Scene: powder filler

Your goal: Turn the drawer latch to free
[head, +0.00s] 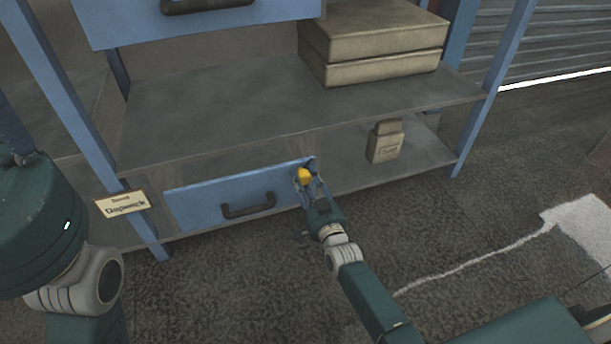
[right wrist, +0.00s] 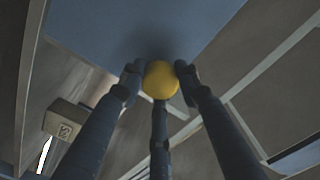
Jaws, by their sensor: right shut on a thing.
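The drawer latch (head: 304,175) is a small yellow knob at the right end of the blue drawer front. It also shows as a round yellow piece (right wrist: 161,80) in the right wrist view. The lower drawer (head: 190,205) has a dark bar handle (head: 248,207) and sits under the shelf. My right gripper (head: 307,182) is shut on the latch, with its fingers on both sides of the yellow piece in the right wrist view (right wrist: 158,82). The exact turn angle of the latch is hard to tell. My left arm is at the left edge; its gripper is not visible.
A small labelled box (head: 385,142) stands on the bottom shelf right of the drawer. Flat boxes (head: 370,45) lie on the shelf above. A sign (head: 122,203) is at the left post. An upper blue drawer (head: 120,25) is at the top. Floor in front is clear.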

